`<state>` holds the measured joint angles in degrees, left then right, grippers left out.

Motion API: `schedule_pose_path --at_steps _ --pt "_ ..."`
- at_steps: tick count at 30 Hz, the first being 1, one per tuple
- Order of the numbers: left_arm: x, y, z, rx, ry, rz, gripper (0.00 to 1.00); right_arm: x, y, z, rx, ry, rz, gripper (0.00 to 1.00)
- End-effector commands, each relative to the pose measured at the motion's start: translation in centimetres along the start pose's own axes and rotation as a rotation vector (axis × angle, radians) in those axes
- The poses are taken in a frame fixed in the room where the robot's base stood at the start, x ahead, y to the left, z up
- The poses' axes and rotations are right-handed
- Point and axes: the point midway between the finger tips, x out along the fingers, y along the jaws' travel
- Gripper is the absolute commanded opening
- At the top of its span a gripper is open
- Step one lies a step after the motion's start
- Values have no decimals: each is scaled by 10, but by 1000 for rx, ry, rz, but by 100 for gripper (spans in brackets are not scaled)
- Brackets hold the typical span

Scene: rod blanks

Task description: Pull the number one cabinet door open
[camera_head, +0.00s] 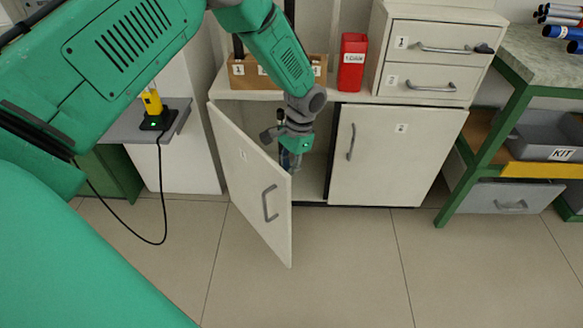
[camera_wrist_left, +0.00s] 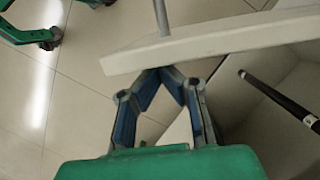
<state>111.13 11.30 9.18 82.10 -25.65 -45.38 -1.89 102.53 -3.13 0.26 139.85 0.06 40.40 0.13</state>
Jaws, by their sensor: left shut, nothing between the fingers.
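The number one cabinet door (camera_head: 240,170), a pale panel with a grey handle (camera_head: 270,204), stands partly open, swung out from its left side. My left gripper (camera_head: 289,165) reaches down at the opening, on the inner side of the door, away from the handle. The door's top edge partly hides the fingers. In the left wrist view the fingers (camera_wrist_left: 161,72) come together empty, with their tips at or very close to the edge of the door (camera_wrist_left: 220,38); I cannot tell if they touch. The handle (camera_wrist_left: 161,16) shows beyond the door. My right gripper is not in view.
The number two door (camera_head: 385,155) is shut. Drawers (camera_head: 432,80), a red container (camera_head: 352,62) and a wooden box (camera_head: 245,80) stand above. A green-framed bench (camera_head: 490,140) is at right. A black cable (camera_head: 135,236) hangs at left. The floor in front is clear.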

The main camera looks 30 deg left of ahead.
Motion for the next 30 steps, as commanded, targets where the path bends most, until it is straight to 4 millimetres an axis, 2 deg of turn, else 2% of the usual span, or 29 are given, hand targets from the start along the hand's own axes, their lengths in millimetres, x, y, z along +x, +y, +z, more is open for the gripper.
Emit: schedule_pose_path --at_steps 8,14,17,23,30 --pt "0 0 5 10 -1 -2 0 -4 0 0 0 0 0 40" --pt "2 1 33 75 -5 -18 0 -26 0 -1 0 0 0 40" --pt "6 0 58 134 -6 -32 0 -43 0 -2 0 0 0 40" --pt "21 -12 121 290 -9 -70 0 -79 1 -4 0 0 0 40" --pt "43 -41 194 491 -10 -121 0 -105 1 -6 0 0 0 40"
